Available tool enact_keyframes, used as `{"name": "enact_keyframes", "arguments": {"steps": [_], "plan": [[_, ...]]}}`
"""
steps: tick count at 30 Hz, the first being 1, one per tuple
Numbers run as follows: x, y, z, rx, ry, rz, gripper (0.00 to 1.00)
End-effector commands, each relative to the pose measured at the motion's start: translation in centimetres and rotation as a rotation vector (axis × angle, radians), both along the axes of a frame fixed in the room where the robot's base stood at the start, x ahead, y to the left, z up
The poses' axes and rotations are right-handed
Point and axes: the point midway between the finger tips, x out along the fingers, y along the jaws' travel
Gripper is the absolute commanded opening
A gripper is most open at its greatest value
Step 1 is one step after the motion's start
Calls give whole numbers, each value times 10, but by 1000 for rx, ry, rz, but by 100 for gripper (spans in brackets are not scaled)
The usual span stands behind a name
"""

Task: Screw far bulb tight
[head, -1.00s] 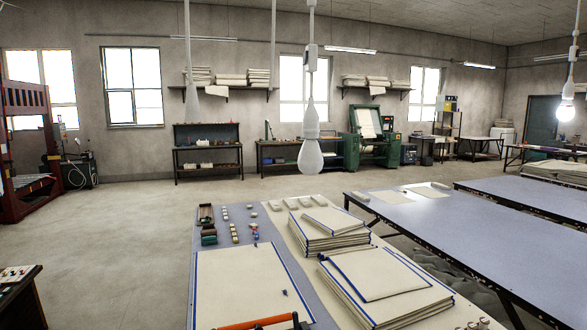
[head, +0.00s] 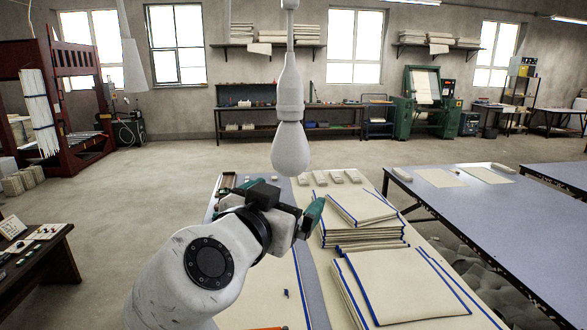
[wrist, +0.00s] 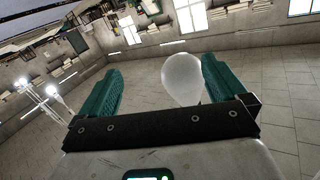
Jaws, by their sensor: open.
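An unlit white bulb (head: 291,150) hangs from a white socket (head: 291,98) on a cord in the head view. My gripper (head: 278,203) is just below the bulb there, its teal fingers apart. In the wrist view the bulb (wrist: 183,78) shows between the open fingers of my gripper (wrist: 160,70), nearer the right finger. The fingers do not appear to touch it. I cannot tell how far the bulb is screwed into its socket.
Below are a work table with stacked cream cloths (head: 365,235) and another blue-topped table (head: 450,195) at right. A white hanging fixture (head: 131,62) is to the left. Lit lamps (wrist: 54,91) show in the wrist view.

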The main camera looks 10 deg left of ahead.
Motion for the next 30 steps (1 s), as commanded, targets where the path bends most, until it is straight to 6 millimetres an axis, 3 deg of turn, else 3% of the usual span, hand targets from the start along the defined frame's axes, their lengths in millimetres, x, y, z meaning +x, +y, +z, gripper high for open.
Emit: {"name": "enact_keyframes", "arguments": {"steps": [1, 3, 6, 11, 21, 30], "plan": [[-3, 10, 18, 7, -40, 4, 99], [-6, 19, 33, 15, -76, 7, 99], [-5, 23, 42, 20, -98, 7, 99], [12, 19, 45, 19, -98, 6, 99], [72, 5, 45, 19, -96, 5, 99], [96, 0, 42, 21, -97, 8, 99]]}}
